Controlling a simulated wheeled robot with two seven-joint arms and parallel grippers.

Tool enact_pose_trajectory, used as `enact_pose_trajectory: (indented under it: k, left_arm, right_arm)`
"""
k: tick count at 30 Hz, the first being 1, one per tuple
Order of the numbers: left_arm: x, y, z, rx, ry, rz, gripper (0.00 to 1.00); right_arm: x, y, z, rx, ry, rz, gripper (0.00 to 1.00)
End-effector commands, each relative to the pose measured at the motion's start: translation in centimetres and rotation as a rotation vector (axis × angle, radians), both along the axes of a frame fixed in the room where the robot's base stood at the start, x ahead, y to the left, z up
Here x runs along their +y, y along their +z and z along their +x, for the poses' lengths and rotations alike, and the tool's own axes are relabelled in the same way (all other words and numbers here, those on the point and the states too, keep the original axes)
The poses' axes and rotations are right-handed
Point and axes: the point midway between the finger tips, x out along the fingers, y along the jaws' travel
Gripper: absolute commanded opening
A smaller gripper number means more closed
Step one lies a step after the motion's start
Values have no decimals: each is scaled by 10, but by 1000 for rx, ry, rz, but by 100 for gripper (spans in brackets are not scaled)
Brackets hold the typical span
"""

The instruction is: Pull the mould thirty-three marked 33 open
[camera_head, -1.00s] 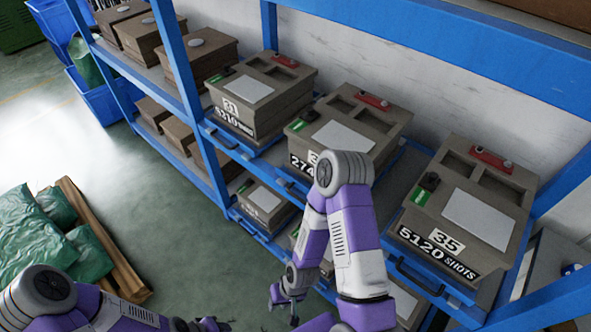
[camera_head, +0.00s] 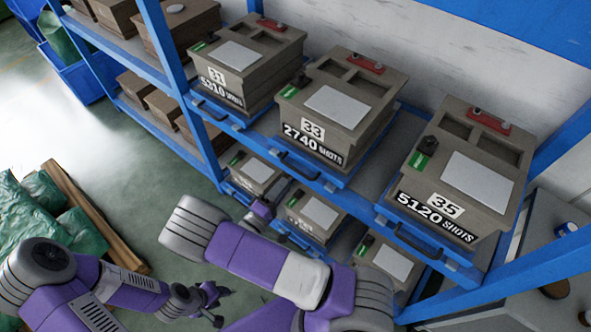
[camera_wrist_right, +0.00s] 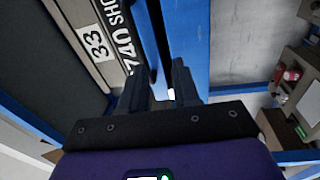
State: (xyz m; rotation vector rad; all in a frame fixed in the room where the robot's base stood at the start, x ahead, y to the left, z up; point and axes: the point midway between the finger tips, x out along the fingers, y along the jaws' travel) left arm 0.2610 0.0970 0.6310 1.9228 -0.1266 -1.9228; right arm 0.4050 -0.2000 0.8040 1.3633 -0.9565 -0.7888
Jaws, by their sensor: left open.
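The mould marked 33 (camera_head: 348,104) is a brown-grey box with a white plate, a red part on top and a label reading 2740 SHOTS. It sits on a blue pull-out tray with a dark handle (camera_head: 299,167) at its front, between moulds 31 and 35. In the right wrist view its label (camera_wrist_right: 95,42) shows sideways. My right gripper (camera_wrist_right: 158,82) is open in front of the tray's blue edge; whether the handle lies between its fingers is unclear. In the head view my right arm partly hides this gripper. My left gripper (camera_head: 222,305) is open and empty, low over the floor.
Mould 31 (camera_head: 245,62) stands left and mould 35 (camera_head: 462,170) right on the same shelf. More moulds (camera_head: 318,212) lie on the lower level. Blue rack posts (camera_head: 180,85) frame the bays. Green sacks (camera_head: 35,215) lie at the left; floor between is clear.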

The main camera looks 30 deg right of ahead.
Motion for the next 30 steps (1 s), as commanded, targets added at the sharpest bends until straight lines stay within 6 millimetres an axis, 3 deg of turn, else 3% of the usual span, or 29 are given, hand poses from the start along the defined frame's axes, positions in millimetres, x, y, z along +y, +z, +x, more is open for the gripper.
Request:
enact_pose_trajectory:
  k: [5, 15, 21, 30]
  left_arm:
    - [0, -2, 0, 0, 0, 0, 41]
    - [0, -9, 0, 0, 0, 0, 41]
    - [0, -12, 0, 0, 0, 0, 41]
    - [0, -12, 0, 0, 0, 0, 41]
  right_arm:
    - [4, 19, -6, -7, -53, -94, 31]
    - [-41, 28, 11, -4, -58, -97, 31]
    - [-58, 32, 19, -5, -56, -94, 31]
    - [-61, 32, 20, -5, -55, -93, 31]
